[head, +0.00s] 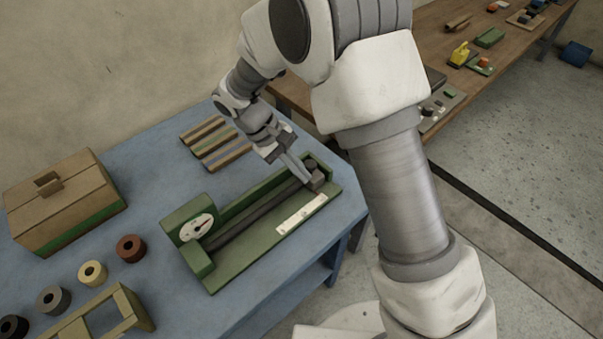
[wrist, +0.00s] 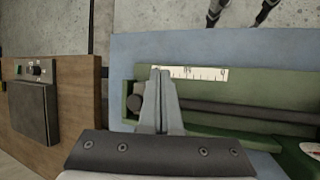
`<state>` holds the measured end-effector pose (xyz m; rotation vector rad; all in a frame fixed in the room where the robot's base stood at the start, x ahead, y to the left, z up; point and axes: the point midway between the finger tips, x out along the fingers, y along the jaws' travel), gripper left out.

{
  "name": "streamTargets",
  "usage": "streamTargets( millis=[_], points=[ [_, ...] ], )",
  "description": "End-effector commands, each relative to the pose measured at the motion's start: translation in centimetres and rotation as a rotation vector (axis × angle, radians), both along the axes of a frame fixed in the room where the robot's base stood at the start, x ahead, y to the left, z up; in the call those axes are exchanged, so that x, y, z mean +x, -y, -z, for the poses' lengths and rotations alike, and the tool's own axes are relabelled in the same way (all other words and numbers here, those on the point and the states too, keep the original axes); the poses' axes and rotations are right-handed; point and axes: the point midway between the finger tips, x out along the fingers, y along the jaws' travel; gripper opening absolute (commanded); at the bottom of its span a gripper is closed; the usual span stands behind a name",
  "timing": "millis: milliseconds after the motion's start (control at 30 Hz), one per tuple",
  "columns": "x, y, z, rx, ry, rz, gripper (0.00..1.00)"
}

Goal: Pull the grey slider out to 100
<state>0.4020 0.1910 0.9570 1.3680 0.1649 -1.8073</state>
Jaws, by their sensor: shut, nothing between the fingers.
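The green measuring fixture (head: 236,268) stands on the blue table, with a round dial (head: 196,227) at its near left end. A dark rail (head: 254,223) runs along it beside a white scale strip (head: 301,214). The grey slider (head: 316,180) is at the far right end of the rail. My gripper (head: 306,180) is shut and empty, with its fingertips right beside the slider. In the wrist view, the gripper fingers (wrist: 160,76) reach over the rail (wrist: 240,112) to the scale strip (wrist: 190,73) and hide part of it. Whether they touch the slider cannot be told.
A brown and green box (head: 65,203), several rolls such as the dark red one (head: 131,248), and a wooden frame (head: 140,308) stand at left. A striped slatted rack (head: 214,143) lies behind the fixture. A wooden bench (head: 450,45) adjoins at the right.

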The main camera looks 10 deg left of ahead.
Motion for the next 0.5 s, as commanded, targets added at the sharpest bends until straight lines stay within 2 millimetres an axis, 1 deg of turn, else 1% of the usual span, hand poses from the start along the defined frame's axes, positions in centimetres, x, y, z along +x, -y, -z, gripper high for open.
streamTargets(
  millis=[33, 200, 367, 500],
  points=[
    [-1.2, -0.2, 1.4, -0.074, -0.029, -0.092, 0.00],
    [-3.7, -0.3, 4.2, -0.318, -0.099, -0.400, 0.00],
    [-5.3, -0.8, 5.8, -0.561, -0.143, -0.688, 0.00],
    [-6.3, -2.0, 6.6, -0.782, -0.163, -0.936, 0.00]
  ],
)
